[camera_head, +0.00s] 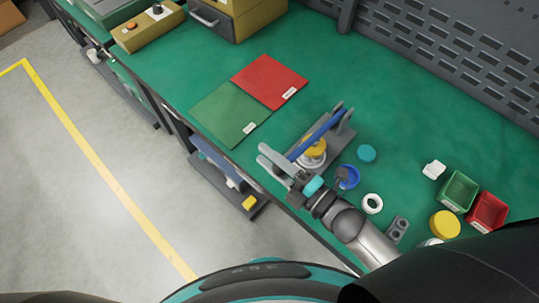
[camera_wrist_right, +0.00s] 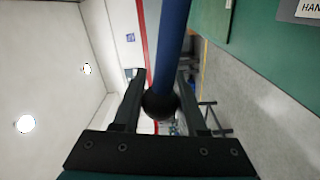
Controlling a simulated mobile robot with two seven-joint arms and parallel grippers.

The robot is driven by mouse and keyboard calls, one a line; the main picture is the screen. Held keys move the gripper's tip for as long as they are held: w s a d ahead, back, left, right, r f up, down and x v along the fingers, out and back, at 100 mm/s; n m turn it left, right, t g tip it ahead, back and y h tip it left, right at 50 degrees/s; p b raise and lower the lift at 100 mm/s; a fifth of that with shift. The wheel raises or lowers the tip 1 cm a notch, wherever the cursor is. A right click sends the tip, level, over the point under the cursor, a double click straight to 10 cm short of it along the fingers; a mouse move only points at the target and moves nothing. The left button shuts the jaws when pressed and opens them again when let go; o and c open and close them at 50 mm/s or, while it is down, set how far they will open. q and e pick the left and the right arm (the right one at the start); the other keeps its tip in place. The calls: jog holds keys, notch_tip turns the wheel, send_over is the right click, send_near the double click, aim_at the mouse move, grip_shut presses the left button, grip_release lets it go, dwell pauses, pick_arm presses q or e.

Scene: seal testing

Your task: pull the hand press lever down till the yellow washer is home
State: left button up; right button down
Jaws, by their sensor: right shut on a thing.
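The hand press (camera_head: 346,134) stands on the green bench, with a grey base and a blue lever (camera_head: 322,133). The yellow washer (camera_head: 316,146) shows under the lever, partly hidden by it, above a pale round part; I cannot tell how it is seated. My right gripper (camera_head: 283,164) is at the lever's near end. In the right wrist view, its two fingers (camera_wrist_right: 160,100) are on either side of the black ball knob (camera_wrist_right: 160,105) at the end of the blue lever (camera_wrist_right: 172,45). My left gripper is out of view.
Close to the press are a blue ring-shaped part (camera_head: 348,176), a teal disc (camera_head: 366,153) and a white ring (camera_head: 372,203). Green (camera_head: 458,191) and red (camera_head: 487,212) bins stand at right. Green (camera_head: 229,114) and red (camera_head: 268,81) mats lie at left.

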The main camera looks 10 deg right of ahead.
jog(key=shift+f, duration=0.1)
jog(key=shift+c, duration=2.2)
grip_release()
jog(key=shift+d, duration=0.1)
jog(key=v, duration=1.5)
jog(key=shift+b, duration=0.35)
jog(key=shift+s, duration=0.2)
